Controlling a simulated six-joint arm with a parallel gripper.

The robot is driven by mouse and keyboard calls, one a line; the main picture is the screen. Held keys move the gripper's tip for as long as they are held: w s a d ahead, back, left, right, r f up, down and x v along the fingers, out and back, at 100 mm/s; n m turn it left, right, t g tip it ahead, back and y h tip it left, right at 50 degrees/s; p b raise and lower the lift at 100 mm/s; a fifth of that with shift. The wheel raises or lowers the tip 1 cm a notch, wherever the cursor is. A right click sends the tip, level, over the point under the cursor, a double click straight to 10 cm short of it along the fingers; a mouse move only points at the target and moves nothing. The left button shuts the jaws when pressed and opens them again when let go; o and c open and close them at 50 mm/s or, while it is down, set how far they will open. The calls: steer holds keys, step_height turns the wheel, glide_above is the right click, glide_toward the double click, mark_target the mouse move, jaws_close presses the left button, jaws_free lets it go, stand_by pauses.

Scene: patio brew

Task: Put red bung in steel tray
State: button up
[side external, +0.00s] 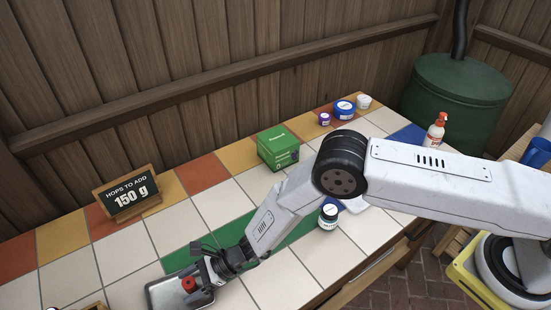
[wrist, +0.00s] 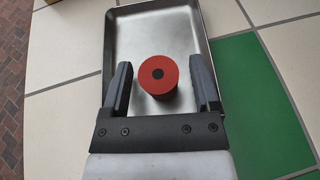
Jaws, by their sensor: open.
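The red bung (wrist: 158,76) is a short red cylinder with a dark hole in its top. In the wrist view it shows over the steel tray (wrist: 190,22), between my gripper's two fingers, with gaps on both sides. My gripper (wrist: 162,82) is open around it. In the side view the red bung (side external: 188,284) shows at my gripper (side external: 198,285), over the steel tray (side external: 160,294). The bung appears to stand upright inside the tray. Its base is partly hidden, so contact with the tray floor is hard to confirm.
A green mat strip (side external: 180,258) lies beside the tray on the tiled counter. A green box (side external: 278,148), a hops sign (side external: 127,195), a small jar (side external: 328,217) and several tubs stand farther along. A spray bottle (side external: 435,132) stands at the far right end. Tiles left of the tray look mostly clear.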

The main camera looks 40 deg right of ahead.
steer(key=shift+r, duration=0.15)
steer(key=shift+v, duration=5.95)
steer(key=shift+s+d+r+n+g, duration=0.15)
steer(key=shift+d+r+n+g, duration=0.15)
steer(key=shift+r, duration=0.2)
steer(key=s+d+r+n+h, duration=0.3)
steer(key=d+r+n, duration=0.3)
steer(key=d, duration=0.4)
steer(key=s+d+r+n+h, duration=0.4)
steer(key=d+r+n+h, duration=0.1)
steer(key=d, duration=0.6)
steer(key=s+d+r+n+h, duration=0.3)
steer(key=d+r+n+h, duration=0.2)
steer(key=d, duration=0.6)
step_height(320, 180, up, 3)
steer(key=n, duration=0.3)
steer(key=shift+s+d+n, duration=0.2)
steer(key=shift+d+n, duration=0.05)
steer(key=shift+n, duration=0.05)
